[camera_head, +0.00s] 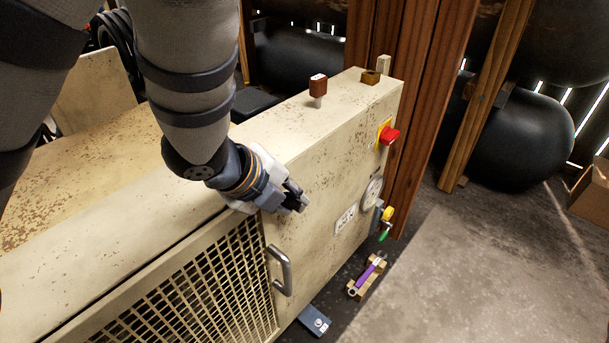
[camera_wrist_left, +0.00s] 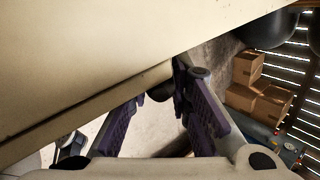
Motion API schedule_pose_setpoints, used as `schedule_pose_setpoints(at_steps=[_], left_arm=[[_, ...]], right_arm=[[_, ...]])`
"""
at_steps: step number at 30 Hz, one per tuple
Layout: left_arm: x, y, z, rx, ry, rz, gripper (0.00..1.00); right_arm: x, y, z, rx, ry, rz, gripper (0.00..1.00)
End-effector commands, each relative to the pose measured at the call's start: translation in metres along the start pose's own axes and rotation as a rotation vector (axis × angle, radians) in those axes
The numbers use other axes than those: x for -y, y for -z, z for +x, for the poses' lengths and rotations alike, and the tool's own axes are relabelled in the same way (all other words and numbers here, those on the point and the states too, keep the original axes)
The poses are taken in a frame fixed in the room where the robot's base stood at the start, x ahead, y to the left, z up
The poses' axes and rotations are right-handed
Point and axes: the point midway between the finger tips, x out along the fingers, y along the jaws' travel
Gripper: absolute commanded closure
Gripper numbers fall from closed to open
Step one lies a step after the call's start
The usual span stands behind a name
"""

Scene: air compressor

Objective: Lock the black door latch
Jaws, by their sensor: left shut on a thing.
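My left gripper (camera_head: 293,200) is at the front face of the beige compressor cabinet (camera_head: 330,150), near its top edge and above the grille door. In the left wrist view the two purple-padded fingers (camera_wrist_left: 158,98) close around a small dark piece, which looks like the black door latch (camera_wrist_left: 159,91). Most of the latch is hidden by the fingers, and its angle cannot be told. In the head view the gripper covers it. My right gripper is not in view.
A grey door handle (camera_head: 281,270) sticks out below the gripper. A red switch (camera_head: 389,135), a gauge (camera_head: 372,192) and a yellow valve (camera_head: 387,213) are further right. A purple tool (camera_head: 367,273) lies on wood on the floor.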

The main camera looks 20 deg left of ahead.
Motion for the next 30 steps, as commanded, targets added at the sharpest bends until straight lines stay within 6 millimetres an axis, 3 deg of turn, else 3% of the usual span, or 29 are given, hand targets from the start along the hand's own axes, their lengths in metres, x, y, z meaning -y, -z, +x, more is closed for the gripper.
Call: schedule_pose_setpoints(at_steps=[12,13,15,30], left_arm=[[-0.0004,0.0003,0.0008,0.0,0.006,0.0,1.0],[-0.0004,0.0003,0.0008,0.0,0.006,0.0,0.75],[-0.0004,0.0004,0.0008,0.0,0.006,0.0,0.6],[0.0013,0.0004,0.0004,-0.003,-0.001,0.0,0.6]], right_arm=[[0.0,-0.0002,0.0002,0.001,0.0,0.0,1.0],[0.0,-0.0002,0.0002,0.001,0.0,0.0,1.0],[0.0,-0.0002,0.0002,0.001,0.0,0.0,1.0],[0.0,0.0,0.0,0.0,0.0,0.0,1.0]])
